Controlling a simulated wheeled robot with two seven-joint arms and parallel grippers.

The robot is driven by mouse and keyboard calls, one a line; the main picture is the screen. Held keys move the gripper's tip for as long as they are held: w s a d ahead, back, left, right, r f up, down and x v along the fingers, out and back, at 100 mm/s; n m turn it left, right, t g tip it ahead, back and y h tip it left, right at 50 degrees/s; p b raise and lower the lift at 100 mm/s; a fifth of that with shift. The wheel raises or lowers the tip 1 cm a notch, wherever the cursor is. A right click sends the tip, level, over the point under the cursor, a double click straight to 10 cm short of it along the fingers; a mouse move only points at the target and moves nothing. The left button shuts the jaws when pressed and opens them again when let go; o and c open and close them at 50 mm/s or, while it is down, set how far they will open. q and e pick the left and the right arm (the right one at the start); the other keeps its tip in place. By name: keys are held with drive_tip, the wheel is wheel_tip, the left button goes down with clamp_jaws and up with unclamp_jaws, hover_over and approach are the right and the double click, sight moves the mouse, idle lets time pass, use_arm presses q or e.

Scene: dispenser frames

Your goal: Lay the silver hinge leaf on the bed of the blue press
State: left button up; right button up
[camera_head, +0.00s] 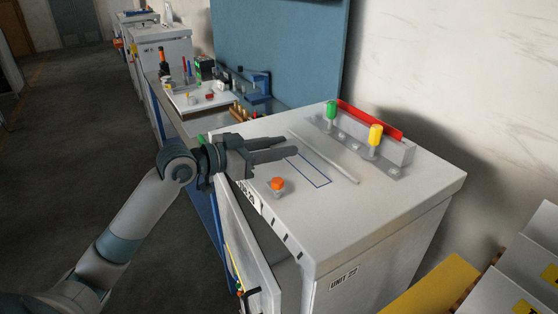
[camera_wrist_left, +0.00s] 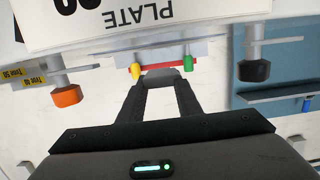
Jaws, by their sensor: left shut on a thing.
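My left gripper (camera_head: 288,149) reaches in from the left over the top of the white cabinet. In the left wrist view its fingers (camera_wrist_left: 162,84) stand a little apart, with a small grey piece (camera_wrist_left: 162,79) between the tips. This piece looks like the silver hinge leaf, but it is mostly hidden and I cannot make out its shape. A blue device (camera_head: 258,85) on the workbench behind the cabinet looks like the blue press. It is small in view, apart from the gripper, and its bed is not clear. My right gripper is not in view.
The white cabinet top (camera_head: 410,193) carries an orange knob (camera_head: 277,185), a blue-outlined rectangle, a thin rod, and green (camera_head: 332,110) and yellow (camera_head: 375,137) posts by a red strip. The bench (camera_head: 205,123) holds a white tray and several small items. Boxes stand at lower right.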

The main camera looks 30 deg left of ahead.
sight(279, 168)
use_arm(q)
wheel_tip(279, 168, down, 3)
drive_tip(key=shift+f+p, duration=0.15)
drive_tip(key=shift+p, duration=0.6)
drive_tip(key=shift+f, duration=0.25)
drive_tip(key=shift+f, duration=0.3)
drive_tip(key=o, duration=1.2)
drive_tip(key=shift+r, duration=0.1)
